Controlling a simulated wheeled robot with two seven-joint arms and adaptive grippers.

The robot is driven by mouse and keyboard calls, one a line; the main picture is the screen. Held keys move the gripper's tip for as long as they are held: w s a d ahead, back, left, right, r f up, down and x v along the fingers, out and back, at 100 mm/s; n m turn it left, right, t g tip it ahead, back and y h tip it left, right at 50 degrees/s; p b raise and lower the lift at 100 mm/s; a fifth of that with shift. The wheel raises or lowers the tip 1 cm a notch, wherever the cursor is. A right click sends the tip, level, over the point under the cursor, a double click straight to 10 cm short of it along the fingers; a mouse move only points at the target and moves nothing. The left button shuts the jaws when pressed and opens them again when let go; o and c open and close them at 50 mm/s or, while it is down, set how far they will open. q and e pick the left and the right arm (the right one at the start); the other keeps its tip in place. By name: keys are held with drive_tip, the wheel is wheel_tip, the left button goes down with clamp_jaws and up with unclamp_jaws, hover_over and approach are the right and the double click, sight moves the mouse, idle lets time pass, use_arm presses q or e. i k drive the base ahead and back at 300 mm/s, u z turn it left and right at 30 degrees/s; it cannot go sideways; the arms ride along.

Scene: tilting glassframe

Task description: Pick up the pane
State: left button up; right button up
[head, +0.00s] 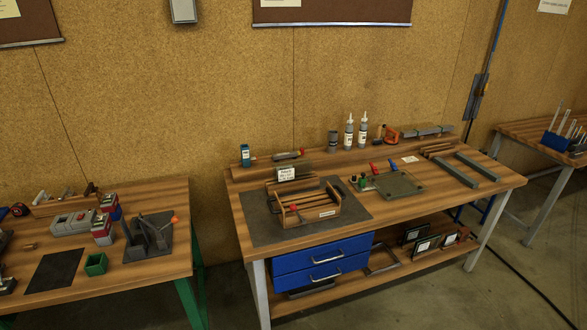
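No single thing is clearly the pane at this distance. A wooden slotted rack (325,212) stands on a dark mat (262,229) on the middle workbench. A white printed card (286,174) shows at the rack's back; I cannot tell whether clear glass stands in the slots. A flat dark grey-green plate (398,185) lies on the bench right of the rack. Small dark-framed panels (427,244) with pale faces lean on the shelf below. Neither of my grippers is in view.
The middle workbench (225,178) has bottles (349,133), an orange tool (390,134) and grey bars (453,171) on it. Blue drawers (322,266) hang beneath. A left bench (180,235) holds tools and a green bin (95,265). A floor gap separates the benches.

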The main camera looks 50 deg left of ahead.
sight(282, 174)
drive_tip(key=u, duration=0.4)
drive_tip(key=i, duration=1.4)
drive_tip(key=u, duration=1.6)
drive_tip(key=i, duration=0.9)
drive_tip(key=u, duration=1.1)
